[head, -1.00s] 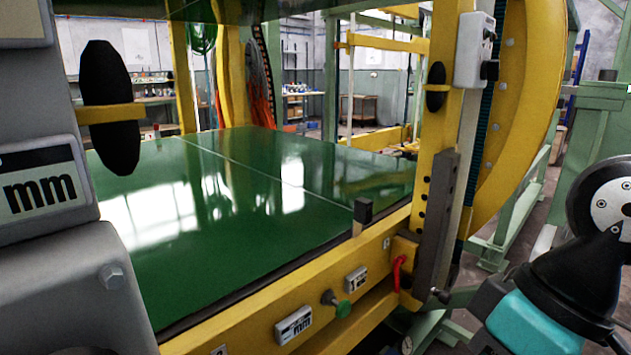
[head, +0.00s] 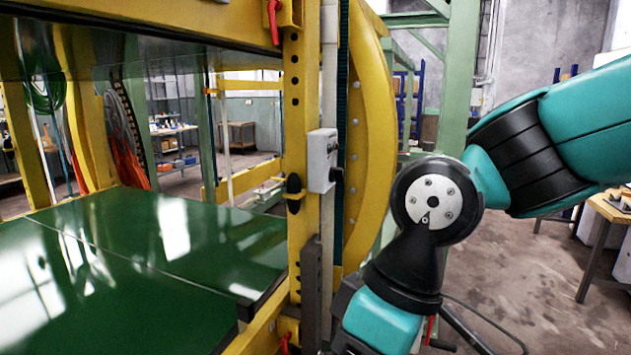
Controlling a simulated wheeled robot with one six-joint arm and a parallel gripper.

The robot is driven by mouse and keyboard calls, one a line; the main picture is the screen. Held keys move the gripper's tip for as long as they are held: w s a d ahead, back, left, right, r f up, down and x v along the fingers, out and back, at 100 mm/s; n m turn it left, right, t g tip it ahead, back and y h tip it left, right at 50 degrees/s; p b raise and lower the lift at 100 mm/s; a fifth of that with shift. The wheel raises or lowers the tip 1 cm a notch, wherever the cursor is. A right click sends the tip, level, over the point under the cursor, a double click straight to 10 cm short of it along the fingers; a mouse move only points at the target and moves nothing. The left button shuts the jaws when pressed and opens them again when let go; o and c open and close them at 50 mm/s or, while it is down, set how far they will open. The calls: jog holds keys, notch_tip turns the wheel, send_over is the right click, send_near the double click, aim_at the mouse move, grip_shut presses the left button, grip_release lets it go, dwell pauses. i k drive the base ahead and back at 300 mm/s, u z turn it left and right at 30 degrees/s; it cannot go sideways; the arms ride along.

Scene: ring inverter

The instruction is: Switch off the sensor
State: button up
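A pale grey box (head: 322,160) with a dark knob on its right side is mounted on the yellow upright post of the ring inverter. No readable label marks it as the sensor, so I cannot tell whether it is. A black oval piece (head: 293,186) sits on the post just left of the box. My teal and black arm fills the right side, bent down at a joint right of the post. My gripper is not visible in this view. I see no contact between my arm and the box.
The green table surface (head: 140,255) of the machine spreads at the left. A yellow curved ring (head: 372,150) rises right of the post. A red handle (head: 274,22) hangs at the top. Open concrete floor (head: 530,270) lies at the right, with a wooden table (head: 612,214) beyond.

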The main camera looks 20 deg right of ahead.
aim_at(335, 175)
jog(key=z, duration=0.7)
jog(key=i, duration=0.4)
jog(key=z, duration=0.65)
